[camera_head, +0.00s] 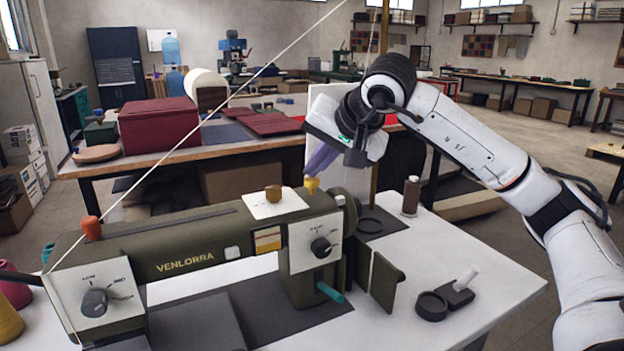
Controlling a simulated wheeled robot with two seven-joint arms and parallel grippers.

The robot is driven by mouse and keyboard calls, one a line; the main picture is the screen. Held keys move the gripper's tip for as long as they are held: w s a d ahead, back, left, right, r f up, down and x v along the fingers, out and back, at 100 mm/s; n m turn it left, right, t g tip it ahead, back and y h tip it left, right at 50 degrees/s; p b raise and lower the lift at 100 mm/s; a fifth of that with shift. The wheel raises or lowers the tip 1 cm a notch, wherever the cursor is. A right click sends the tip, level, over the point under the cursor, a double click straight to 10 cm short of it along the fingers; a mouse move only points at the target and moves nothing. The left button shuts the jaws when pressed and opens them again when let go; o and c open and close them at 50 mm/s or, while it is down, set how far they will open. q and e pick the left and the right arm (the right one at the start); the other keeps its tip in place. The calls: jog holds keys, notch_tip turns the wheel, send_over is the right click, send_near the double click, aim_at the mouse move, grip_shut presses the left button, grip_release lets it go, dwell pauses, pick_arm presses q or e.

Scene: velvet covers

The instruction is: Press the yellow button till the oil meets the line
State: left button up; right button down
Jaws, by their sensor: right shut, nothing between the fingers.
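The olive-green sewing machine (190,250) marked VENLORRA stands on the white table. A yellow button (312,186) sits on its top near the right end. A brown-orange button (273,194) stands left of it on a white plate. My right gripper (311,171) is shut and empty, its purple-grey fingers pointing down at the yellow button. The tips are at its top; I cannot tell whether they touch. A small oil window (267,240) on the machine's front shows a yellowish lower part and a paler upper part. Its line is too small to read surely. My left gripper is out of view.
An orange knob (91,228) tops the machine's left end. Dials (321,247) are on the front. A thin thread crosses the upper left. The table's right part is mostly clear.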

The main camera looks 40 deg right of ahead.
aim_at(316, 181)
jog(key=shift+f+b, duration=0.3)
jog(key=shift+f, duration=0.3)
dwell(0.4)
jog(key=shift+r, duration=0.1)
jog(key=shift+r+p, duration=1.15)
jog(key=shift+p, duration=0.1)
notch_tip(316, 181, up, 5)
jog(key=p, duration=0.5)
jog(key=shift+r, duration=0.1)
